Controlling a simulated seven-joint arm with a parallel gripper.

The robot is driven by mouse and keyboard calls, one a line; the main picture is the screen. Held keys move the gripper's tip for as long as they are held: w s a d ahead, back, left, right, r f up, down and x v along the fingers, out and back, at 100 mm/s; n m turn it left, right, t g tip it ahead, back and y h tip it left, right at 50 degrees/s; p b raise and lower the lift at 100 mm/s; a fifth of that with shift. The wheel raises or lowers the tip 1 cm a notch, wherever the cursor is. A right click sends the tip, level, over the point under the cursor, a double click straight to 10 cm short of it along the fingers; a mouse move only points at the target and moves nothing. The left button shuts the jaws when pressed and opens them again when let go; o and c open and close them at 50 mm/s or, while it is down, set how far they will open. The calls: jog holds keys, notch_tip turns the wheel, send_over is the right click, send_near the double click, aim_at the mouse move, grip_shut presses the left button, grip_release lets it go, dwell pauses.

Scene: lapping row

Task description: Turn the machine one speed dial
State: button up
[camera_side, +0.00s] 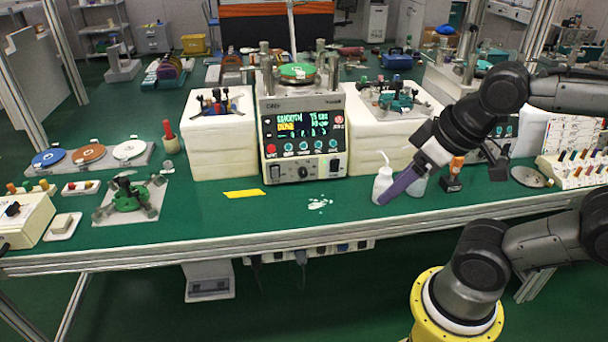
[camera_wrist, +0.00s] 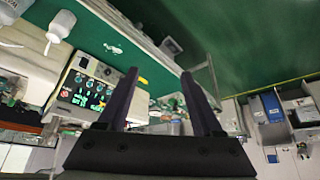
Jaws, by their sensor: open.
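The machine (camera_side: 353,122) stands in the middle of the green bench, a light box with a lit screen (camera_side: 302,125) showing green and yellow text. A row of small teal-ringed knobs sits below the screen, and a dark round dial (camera_side: 303,172) is low on its front. Which one is the speed dial I cannot tell. In the wrist view the machine (camera_wrist: 66,97) appears tilted, left of my fingers. My gripper (camera_side: 384,200) is right of the machine, above the bench front, pointing down-left and apart from the machine. Its two purple fingers (camera_wrist: 160,73) are open with nothing between them.
White squeeze bottles (camera_side: 382,180) stand close behind my fingers. A yellow strip (camera_side: 244,194) and a white spill (camera_side: 320,204) lie on the bench before the machine. White blocks (camera_side: 222,140) flank it. An orange-black tool (camera_side: 453,175) stands to the right.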

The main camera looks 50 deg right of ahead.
jog(key=w+d+r+m+t, duration=0.1)
jog(key=w+r+m+t, duration=0.15)
jog(key=w+r, duration=0.25)
jog(key=m+g+h, duration=0.3)
jog(key=m+g, duration=0.2)
jog(key=m, duration=0.2)
send_over(303, 172)
jog(key=s+a, duration=0.4)
notch_tip(303, 172, down, 18)
jog(key=x, duration=1.4)
jog(key=shift+d+r, duration=0.1)
jog(key=shift+d, duration=0.05)
grip_shut()
